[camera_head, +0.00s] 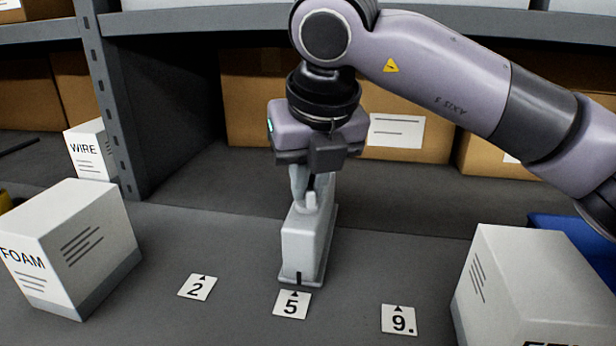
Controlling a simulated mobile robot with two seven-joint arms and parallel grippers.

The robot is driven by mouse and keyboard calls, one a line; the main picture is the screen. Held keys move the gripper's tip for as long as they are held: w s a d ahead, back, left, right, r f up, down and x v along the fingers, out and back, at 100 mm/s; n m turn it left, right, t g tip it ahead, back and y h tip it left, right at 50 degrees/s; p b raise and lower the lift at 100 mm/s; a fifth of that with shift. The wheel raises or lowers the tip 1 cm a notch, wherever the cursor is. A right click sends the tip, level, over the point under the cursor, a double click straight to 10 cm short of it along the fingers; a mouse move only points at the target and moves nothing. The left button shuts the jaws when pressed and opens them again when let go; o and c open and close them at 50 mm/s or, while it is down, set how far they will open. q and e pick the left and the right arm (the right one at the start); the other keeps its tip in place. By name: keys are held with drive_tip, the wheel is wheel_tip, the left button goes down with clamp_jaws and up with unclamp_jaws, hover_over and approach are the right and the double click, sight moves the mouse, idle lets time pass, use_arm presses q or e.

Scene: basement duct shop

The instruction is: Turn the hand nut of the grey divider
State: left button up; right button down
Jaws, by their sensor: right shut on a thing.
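The grey divider (300,252) stands upright on the dark shelf, in the middle of the head view. A dark mark on its foot lines up with the card numbered 5 (292,304). My right gripper (312,190) comes down from above and is shut on the hand nut (311,202) at the top of the divider. The gripper and its fingers hide most of the nut. My left gripper is not in view.
Cards numbered 2 (197,287) and 9 (399,320) lie either side. A FOAM box (75,240) is at left, another white box (540,280) at right, partly before a blue bin (575,235).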

drive_tip(key=shift+m+h+b, duration=0.3)
drive_tip(key=shift+m+b, duration=0.15)
drive_tip(key=shift+m, duration=0.25)
drive_tip(key=shift+a+m+h+b, duration=0.1)
drive_tip(key=shift+m+h+b, duration=0.25)
drive_tip(key=shift+m, duration=0.35)
drive_tip(key=shift+m+h+b, duration=0.45)
drive_tip(key=shift+m, duration=0.95)
drive_tip(key=shift+r, duration=0.1)
drive_tip(key=c, duration=1.2)
unclamp_jaws()
drive_tip(key=shift+o, duration=0.2)
drive_tip(key=v, duration=0.7)
